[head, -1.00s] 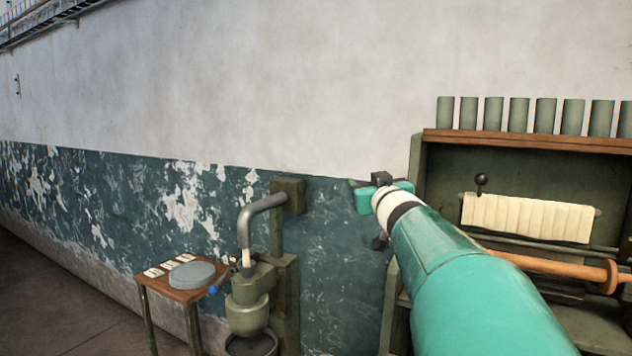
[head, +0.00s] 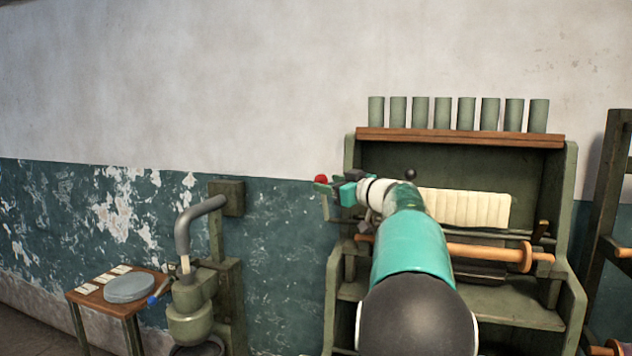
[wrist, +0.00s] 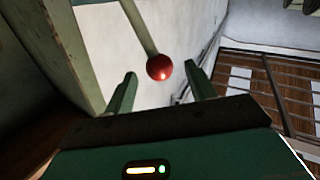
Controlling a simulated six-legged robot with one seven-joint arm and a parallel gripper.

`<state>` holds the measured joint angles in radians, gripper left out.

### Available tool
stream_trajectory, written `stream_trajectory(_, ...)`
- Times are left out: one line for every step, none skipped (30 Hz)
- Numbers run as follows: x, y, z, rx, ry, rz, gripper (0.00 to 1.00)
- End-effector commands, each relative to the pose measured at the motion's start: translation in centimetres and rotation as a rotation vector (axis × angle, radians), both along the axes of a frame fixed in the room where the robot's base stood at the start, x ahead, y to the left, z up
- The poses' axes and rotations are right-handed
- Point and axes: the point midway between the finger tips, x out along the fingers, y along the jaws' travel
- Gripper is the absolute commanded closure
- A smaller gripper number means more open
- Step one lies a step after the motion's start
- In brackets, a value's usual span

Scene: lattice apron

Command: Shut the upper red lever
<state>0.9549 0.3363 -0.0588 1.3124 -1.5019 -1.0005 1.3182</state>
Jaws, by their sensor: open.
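The red lever's ball knob (head: 321,179) shows in the head view just left of my gripper (head: 332,187), by the left side of the green cabinet. In the wrist view the red ball (wrist: 159,67) sits on a pale green rod (wrist: 138,25) that slants up and left from it. My gripper (wrist: 160,90) is open, with one finger on each side of the ball in that picture. The ball appears apart from both fingers; I cannot tell whether it is at their depth. The lever's pivot is hidden. No second red lever shows.
The green cabinet (head: 460,133) carries several green cylinders (head: 421,112) on top. A black knob (head: 411,174), a cream roll (head: 465,208) and a wooden roller (head: 500,254) are in it. A green machine (head: 190,310) and a small table (head: 90,300) stand left.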

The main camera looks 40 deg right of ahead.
Motion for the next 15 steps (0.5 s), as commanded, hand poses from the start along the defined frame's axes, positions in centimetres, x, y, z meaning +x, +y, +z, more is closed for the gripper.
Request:
stream_trajectory(1.1, -0.1, -0.1, 0.001, 0.001, 0.001, 0.45)
stream_trajectory(1.6, 0.0, -0.1, 0.000, 0.000, 0.002, 0.45)
stream_trajectory(2.4, -0.1, -0.1, 0.000, 0.000, 0.001, 0.45)
stream_trajectory(2.9, 0.0, -0.1, 0.000, 0.000, 0.001, 0.45)
stream_trajectory(3.4, 0.0, -0.1, 0.000, -0.001, 0.001, 0.45)
stream_trajectory(4.0, -0.1, 0.0, 0.000, -0.001, 0.001, 0.45)
stream_trajectory(4.4, -0.1, -0.1, 0.001, 0.000, 0.000, 0.45)
stream_trajectory(4.7, -0.1, 0.0, 0.000, 0.000, 0.000, 0.45)
stream_trajectory(5.0, -0.1, 0.0, 0.000, 0.000, 0.000, 0.45)
stream_trajectory(5.3, -0.1, 0.0, 0.000, 0.000, 0.000, 0.45)
stream_trajectory(5.5, -0.1, 0.0, 0.000, 0.000, 0.000, 0.45)
stream_trajectory(5.6, -0.1, 0.0, 0.000, 0.000, -0.001, 0.45)
stream_trajectory(5.7, -0.1, 0.0, 0.000, 0.000, -0.001, 0.45)
stream_trajectory(5.8, -0.1, 0.0, 0.000, 0.000, -0.002, 0.45)
stream_trajectory(5.8, -0.1, 0.0, 0.000, 0.000, -0.002, 0.45)
